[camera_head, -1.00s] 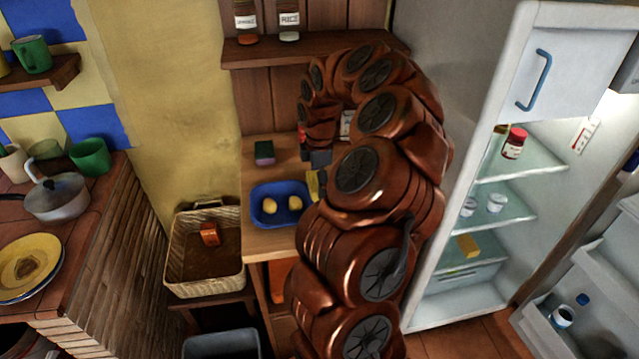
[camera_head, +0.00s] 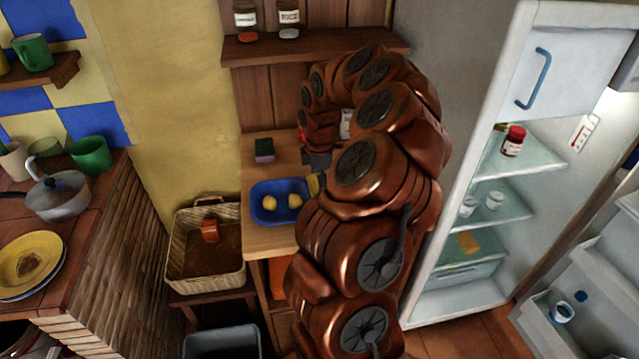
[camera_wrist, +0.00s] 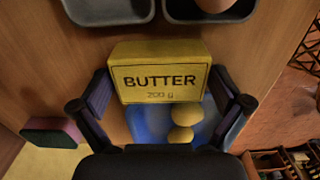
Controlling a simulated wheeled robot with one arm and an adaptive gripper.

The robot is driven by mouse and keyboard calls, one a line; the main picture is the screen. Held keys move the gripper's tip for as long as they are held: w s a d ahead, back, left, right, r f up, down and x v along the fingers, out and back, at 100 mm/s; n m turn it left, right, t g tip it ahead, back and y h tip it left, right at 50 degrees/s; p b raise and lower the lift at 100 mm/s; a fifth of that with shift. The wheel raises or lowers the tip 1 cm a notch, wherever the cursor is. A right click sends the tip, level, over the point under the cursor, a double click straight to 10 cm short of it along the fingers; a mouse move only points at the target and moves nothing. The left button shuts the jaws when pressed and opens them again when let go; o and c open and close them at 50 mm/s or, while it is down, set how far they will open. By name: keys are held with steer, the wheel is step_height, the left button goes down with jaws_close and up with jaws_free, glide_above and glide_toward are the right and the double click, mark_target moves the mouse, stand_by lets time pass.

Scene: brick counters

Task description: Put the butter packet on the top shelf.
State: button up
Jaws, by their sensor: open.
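The yellow butter packet (camera_wrist: 160,72), marked "BUTTER 200 g", lies between the two fingers of my gripper (camera_wrist: 159,88) in the wrist view. The fingers are open, one on each side, with small gaps visible. In the head view the packet (camera_head: 313,185) is a small yellow patch on the wooden counter beside the blue tray, partly hidden by my arm; my gripper (camera_head: 317,161) is just above it. The open fridge has a top glass shelf (camera_head: 540,165) with a red-lidded jar. A wooden wall shelf (camera_head: 315,50) holds two jars.
The blue tray (camera_head: 283,213) holds two yellow lemons. A green and pink sponge (camera_head: 264,150) lies behind it. Dark grey trays (camera_wrist: 110,8) lie close to the packet in the wrist view. A wicker basket (camera_head: 205,285) stands left. Another yellow block (camera_head: 468,243) sits lower in the fridge.

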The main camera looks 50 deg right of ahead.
step_height(320, 180, up, 12)
steer(key=b, duration=0.3)
